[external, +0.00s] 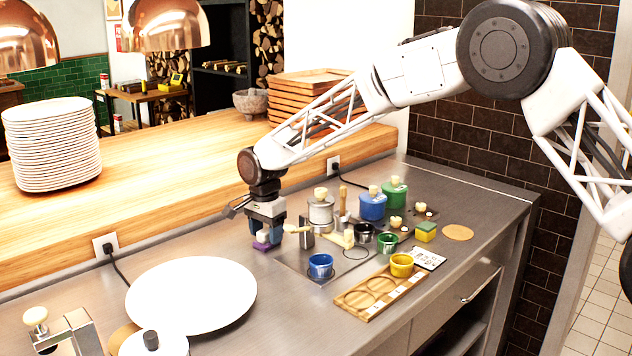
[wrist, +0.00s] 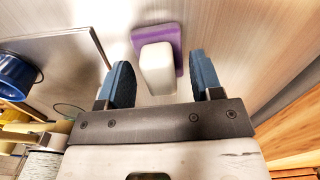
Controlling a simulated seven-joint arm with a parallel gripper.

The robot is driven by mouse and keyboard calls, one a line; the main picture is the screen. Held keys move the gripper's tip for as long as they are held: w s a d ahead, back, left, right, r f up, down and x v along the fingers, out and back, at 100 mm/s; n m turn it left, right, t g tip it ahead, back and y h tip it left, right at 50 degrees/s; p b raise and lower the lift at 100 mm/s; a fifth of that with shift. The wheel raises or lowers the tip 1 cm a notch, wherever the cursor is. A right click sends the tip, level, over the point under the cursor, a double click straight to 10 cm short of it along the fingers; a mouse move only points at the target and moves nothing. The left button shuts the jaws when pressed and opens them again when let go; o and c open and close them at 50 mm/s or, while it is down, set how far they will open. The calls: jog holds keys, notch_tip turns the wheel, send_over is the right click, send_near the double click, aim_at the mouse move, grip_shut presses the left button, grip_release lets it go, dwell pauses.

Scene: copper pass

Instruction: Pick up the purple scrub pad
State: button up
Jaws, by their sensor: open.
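The purple scrub pad (wrist: 170,36) has a purple base and a pale, whitish block on top. It lies on the metal counter. In the wrist view the pale block shows between the two blue fingertips of my gripper (wrist: 162,78), with a visible gap on each side. In the external view my gripper (external: 266,230) points down over the pad, and part of the purple (external: 262,238) shows at the fingers. My gripper is open. The pad is partly hidden by the fingers in the external view.
A blue cup (external: 320,266) and a metal holder (external: 306,236) stand right of my gripper. Several lidded pots, including a blue pot (external: 371,206), stand behind. A wooden tray (external: 362,304) and white plate (external: 190,296) are nearer. A wooden ledge (external: 150,217) runs behind.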

aim_at(266, 229)
jog(key=shift+f, duration=0.15)
dwell(0.4)
jog(key=c, duration=1)
jog(key=shift+r, duration=5.05)
